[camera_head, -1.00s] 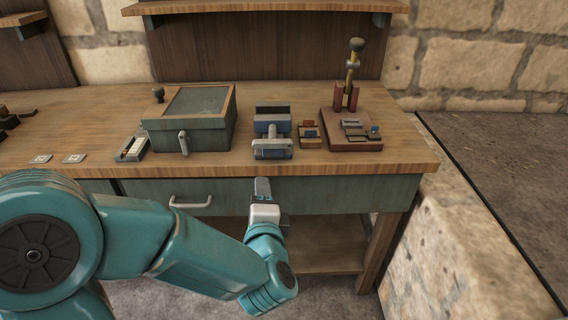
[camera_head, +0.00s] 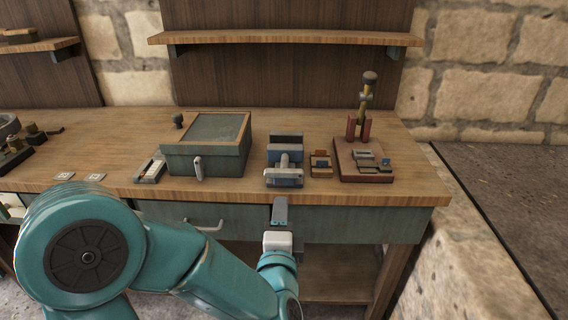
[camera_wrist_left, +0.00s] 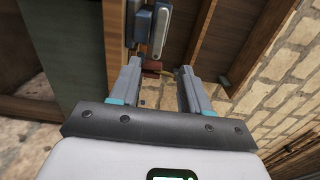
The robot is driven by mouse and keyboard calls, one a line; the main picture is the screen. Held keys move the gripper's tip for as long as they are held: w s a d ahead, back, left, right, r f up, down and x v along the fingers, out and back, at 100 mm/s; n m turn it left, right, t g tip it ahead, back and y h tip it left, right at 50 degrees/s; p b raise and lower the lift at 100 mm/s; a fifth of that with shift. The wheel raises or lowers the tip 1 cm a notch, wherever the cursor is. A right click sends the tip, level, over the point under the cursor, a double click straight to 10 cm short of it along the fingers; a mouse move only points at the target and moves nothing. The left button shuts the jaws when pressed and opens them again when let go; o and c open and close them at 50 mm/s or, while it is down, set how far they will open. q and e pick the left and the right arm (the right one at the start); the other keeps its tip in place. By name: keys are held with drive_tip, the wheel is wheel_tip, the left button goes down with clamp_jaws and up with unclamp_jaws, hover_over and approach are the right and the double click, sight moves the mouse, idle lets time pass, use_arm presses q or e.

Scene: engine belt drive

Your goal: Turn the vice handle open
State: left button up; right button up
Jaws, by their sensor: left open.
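The vice (camera_head: 285,150) is a small blue and grey block near the front edge of the workbench, left of the microscope-like stand. Its pale grey handle bar (camera_head: 284,178) faces the bench's front edge. My left gripper (camera_head: 280,205) is in front of the drawer front, below the handle and apart from it. In the left wrist view, the gripper (camera_wrist_left: 158,82) has its two fingers spread with nothing between them. Blue and grey parts that look like the vice (camera_wrist_left: 146,28) show beyond the fingertips. My right gripper is not in view.
A green box with a glass-like lid (camera_head: 205,158) stands left of the vice. A small tray of parts (camera_head: 320,165) and a red-based stand (camera_head: 362,160) are at its right. The bench (camera_head: 400,195) overhangs a green drawer with a handle (camera_head: 203,226). A shelf (camera_head: 290,38) hangs above.

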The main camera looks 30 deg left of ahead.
sight(284, 176)
use_arm(q)
drive_tip(key=p+x, duration=0.5)
drive_tip(key=x, duration=0.8)
drive_tip(key=shift+w+f+p, duration=0.1)
drive_tip(key=shift+w+p, duration=0.05)
drive_tip(key=shift+p, duration=0.25)
clamp_jaws()
